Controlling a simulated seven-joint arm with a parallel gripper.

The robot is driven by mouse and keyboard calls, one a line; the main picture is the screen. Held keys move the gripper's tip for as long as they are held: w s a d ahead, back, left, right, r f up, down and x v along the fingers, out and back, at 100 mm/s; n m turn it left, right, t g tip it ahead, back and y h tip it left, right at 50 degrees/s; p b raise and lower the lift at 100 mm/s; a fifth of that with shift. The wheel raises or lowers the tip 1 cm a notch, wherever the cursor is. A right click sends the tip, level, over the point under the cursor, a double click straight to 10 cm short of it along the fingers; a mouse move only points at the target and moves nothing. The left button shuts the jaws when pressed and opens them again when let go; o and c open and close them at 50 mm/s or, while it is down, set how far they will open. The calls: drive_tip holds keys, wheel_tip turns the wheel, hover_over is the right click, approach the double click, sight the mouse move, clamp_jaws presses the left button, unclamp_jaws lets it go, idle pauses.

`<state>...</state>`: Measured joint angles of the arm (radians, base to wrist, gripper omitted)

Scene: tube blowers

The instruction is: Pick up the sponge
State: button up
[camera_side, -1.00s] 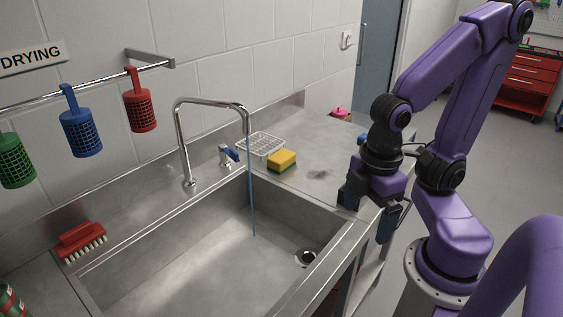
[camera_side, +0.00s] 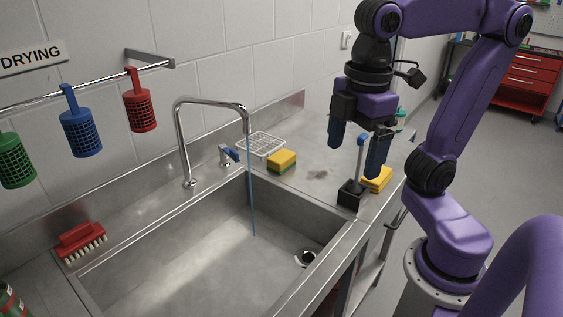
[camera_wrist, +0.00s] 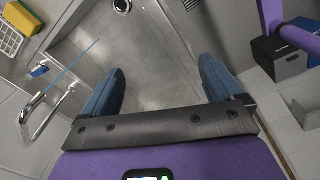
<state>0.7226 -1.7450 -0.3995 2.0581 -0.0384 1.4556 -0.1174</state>
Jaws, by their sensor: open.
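A yellow sponge with a green underside (camera_side: 282,160) lies on the steel counter (camera_side: 318,205) just behind the sink, beside the wire rack. It also shows at the left edge of the wrist view (camera_wrist: 10,42). My gripper (camera_side: 357,160) is raised above the right part of the counter, pointing down, to the right of this sponge and apart from it. Its blue fingers are spread with nothing between them, also in the wrist view (camera_wrist: 161,66). A second yellow block (camera_side: 378,180), perhaps another sponge, lies at the counter's right front, partly hidden by a finger.
A black block (camera_side: 351,194) with a blue-topped stick stands beside the second yellow block. The wire rack (camera_side: 261,144), faucet (camera_side: 182,140) with running water and sink (camera_side: 220,255) lie to the left. A red brush (camera_side: 80,241) sits farther left. Counter between sponge and black block is clear.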

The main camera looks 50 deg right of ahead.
drive_tip(key=w+d+r+n+h, duration=0.2)
drive_tip(key=w, duration=1.9)
drive_tip(key=n+h, duration=0.3)
hover_over(281, 155)
drive_tip(key=a, duration=0.2)
drive_tip(key=shift+g, duration=0.3)
drive_tip(key=f, duration=2.4)
drive_tip(key=shift+s+d+f, duration=0.1)
drive_tip(key=shift+s+f, duration=0.25)
drive_tip(key=shift+y, duration=0.3)
drive_tip(key=shift+w+x, duration=0.15)
drive_tip(key=shift+x, duration=1.35)
drive_tip(key=shift+w+x, duration=0.15)
drive_tip(key=shift+x, duration=1.4)
drive_tip(key=shift+c, duration=0.3)
